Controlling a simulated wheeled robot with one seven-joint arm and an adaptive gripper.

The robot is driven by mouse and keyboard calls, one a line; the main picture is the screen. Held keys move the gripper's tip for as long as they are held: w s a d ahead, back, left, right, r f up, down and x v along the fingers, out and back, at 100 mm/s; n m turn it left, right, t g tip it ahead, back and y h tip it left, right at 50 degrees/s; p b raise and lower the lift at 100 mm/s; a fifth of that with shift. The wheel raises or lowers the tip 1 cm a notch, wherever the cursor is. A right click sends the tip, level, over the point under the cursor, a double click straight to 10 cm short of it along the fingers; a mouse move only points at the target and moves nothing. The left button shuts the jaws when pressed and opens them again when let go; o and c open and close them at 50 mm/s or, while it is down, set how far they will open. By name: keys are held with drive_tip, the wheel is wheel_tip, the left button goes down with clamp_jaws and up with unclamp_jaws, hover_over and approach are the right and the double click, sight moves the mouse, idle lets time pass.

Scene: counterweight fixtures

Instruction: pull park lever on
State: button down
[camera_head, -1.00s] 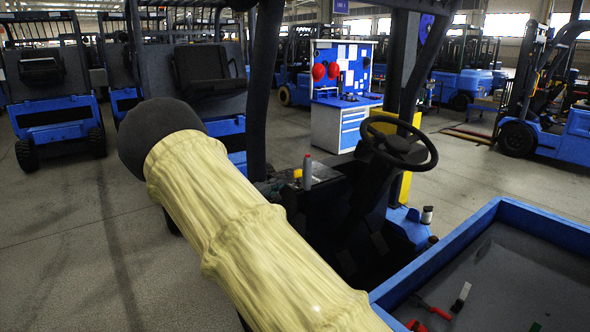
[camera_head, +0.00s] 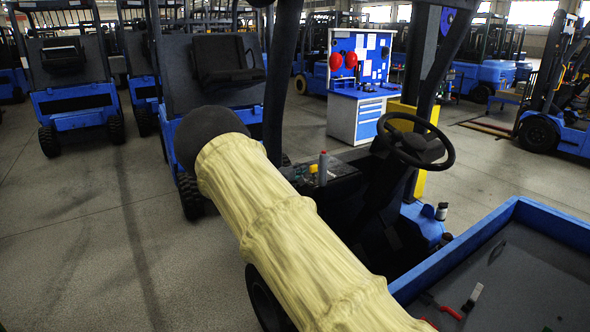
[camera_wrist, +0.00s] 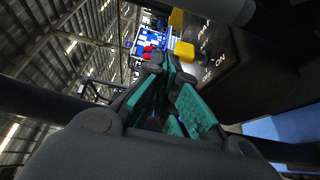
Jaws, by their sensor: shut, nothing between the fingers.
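My gripper (camera_wrist: 168,72) shows in the wrist view with teal finger pads, shut and empty. Just right of its fingertips is a black console (camera_wrist: 225,75) with white lettering that includes "ON". Two yellow parts, one near the fingertips (camera_wrist: 184,50) and one higher up (camera_wrist: 176,18), stand beside the console. I cannot tell whether either is the park lever, or whether the fingers touch one. In the head view, the vehicle's dark console (camera_head: 340,178) lies beside the steering wheel (camera_head: 415,140).
A blue-rimmed tray (camera_head: 455,248) holding small items is at right. A dark post (camera_head: 281,80) rises behind my arm. A blue workbench (camera_head: 362,95) and several forklifts stand farther back. Grey floor is open at left.

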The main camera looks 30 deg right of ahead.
drive_tip(key=shift+s+d+p, duration=0.35)
drive_tip(key=shift+d+p, duration=0.3)
drive_tip(key=shift+p, duration=0.05)
drive_tip(key=shift+s+d+p, duration=0.4)
drive_tip(key=shift+d+p, duration=0.2)
drive_tip(key=shift+p, duration=0.15)
drive_tip(key=shift+s+d+p, duration=0.35)
drive_tip(key=shift+d+p, duration=0.3)
drive_tip(key=shift+p, duration=0.05)
